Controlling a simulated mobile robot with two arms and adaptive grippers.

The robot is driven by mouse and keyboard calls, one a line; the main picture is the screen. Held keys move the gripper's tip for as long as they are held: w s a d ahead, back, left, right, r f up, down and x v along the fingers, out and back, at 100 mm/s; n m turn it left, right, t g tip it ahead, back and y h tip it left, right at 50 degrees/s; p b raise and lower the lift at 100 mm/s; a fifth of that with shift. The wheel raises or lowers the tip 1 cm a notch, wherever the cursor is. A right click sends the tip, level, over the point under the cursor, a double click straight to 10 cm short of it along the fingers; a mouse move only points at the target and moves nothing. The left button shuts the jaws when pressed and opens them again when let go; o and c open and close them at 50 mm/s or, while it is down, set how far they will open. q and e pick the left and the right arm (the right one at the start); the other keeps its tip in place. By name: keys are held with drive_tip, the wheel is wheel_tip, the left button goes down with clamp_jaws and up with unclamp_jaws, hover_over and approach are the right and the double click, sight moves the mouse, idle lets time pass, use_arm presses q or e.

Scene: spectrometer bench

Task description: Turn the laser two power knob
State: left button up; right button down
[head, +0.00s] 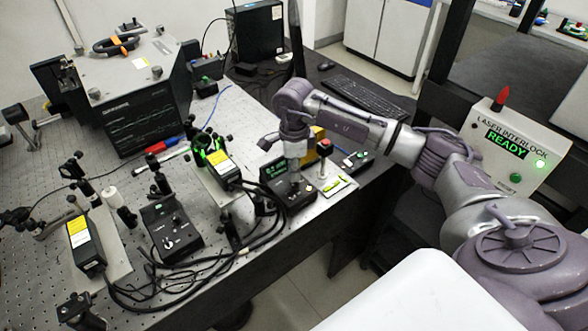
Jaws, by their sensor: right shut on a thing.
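My right gripper (296,176) comes down from above onto the right-hand black laser controller (300,198), which has a small green display. The gripper is shut on a knob on the controller's top face. The fingers hide the knob, and any label is too small to read. A second black controller (170,228) with a light knob stands further left, clear of the gripper. A laser head with a yellow label (219,162) sits behind and left of the right-hand controller; another laser head (84,244) is at the left. My left gripper is not in view.
Black cables (200,262) run along the bench front. A large grey spectrometer (140,95) is at the back left. A laser interlock box (512,145) at the right reads READY, with a green light.

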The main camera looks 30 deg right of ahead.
drive_tip(key=c, duration=1.1)
unclamp_jaws()
wheel_tip(320, 180, up, 12)
drive_tip(key=shift+r, duration=0.1)
